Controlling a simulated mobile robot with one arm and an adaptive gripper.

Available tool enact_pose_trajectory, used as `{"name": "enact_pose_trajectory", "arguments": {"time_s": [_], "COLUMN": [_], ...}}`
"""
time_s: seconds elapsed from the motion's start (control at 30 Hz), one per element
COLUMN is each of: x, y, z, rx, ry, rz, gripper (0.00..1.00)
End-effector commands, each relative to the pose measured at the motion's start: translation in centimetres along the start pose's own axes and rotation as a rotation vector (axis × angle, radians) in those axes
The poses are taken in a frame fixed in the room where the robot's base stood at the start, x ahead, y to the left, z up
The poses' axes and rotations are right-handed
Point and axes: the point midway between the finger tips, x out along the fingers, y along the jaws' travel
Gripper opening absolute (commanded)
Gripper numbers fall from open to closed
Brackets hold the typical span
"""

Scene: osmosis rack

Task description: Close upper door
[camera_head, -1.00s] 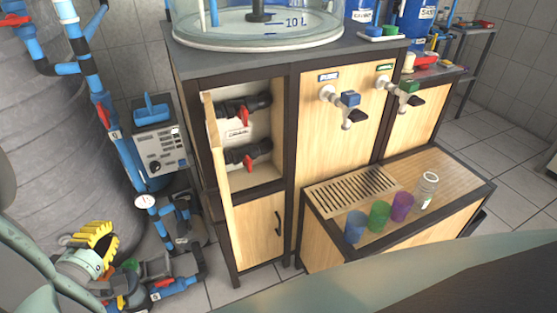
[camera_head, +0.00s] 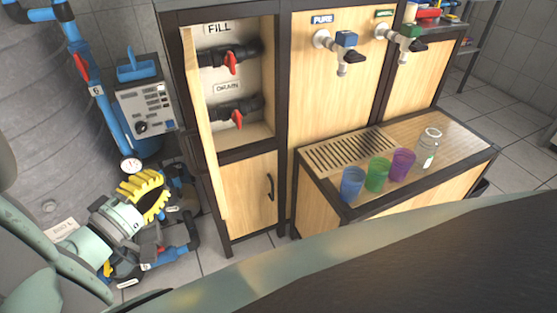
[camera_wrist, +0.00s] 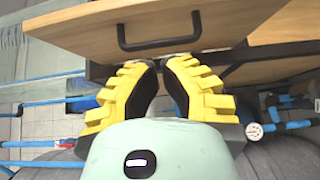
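The upper door (camera_head: 203,115) is pale wood and stands open at the left side of the upper compartment, seen almost edge-on in the head view. My gripper (camera_head: 153,197), with yellow ribbed fingers, is left of the door and lower than its middle. In the wrist view my gripper (camera_wrist: 160,66) has a narrow gap between its fingertips and nothing visible between them. A wooden panel (camera_wrist: 230,20) with a black bar handle (camera_wrist: 160,42) lies just ahead of the fingertips. I cannot tell whether they touch it.
The open compartment holds black valves with red handles (camera_head: 232,63). The closed lower door (camera_head: 248,197) is below. A grey control box (camera_head: 146,110) and blue pipes (camera_head: 100,95) stand near my gripper. Coloured cups (camera_head: 377,175) stand on the right bench (camera_head: 450,150).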

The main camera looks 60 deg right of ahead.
Motion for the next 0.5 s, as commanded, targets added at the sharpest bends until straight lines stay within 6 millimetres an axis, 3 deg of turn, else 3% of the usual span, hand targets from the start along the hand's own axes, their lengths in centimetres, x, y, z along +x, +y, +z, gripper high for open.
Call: {"name": "enact_pose_trajectory", "arguments": {"time_s": [0.33,0.5], "x": [5.0,6.5], "y": [0.1,0.0], "z": [0.3,1.9], "rx": [0.001,0.0], "ry": [-0.011,-0.007], "rz": [-0.001,-0.002], "gripper": [0.0,0.0]}}
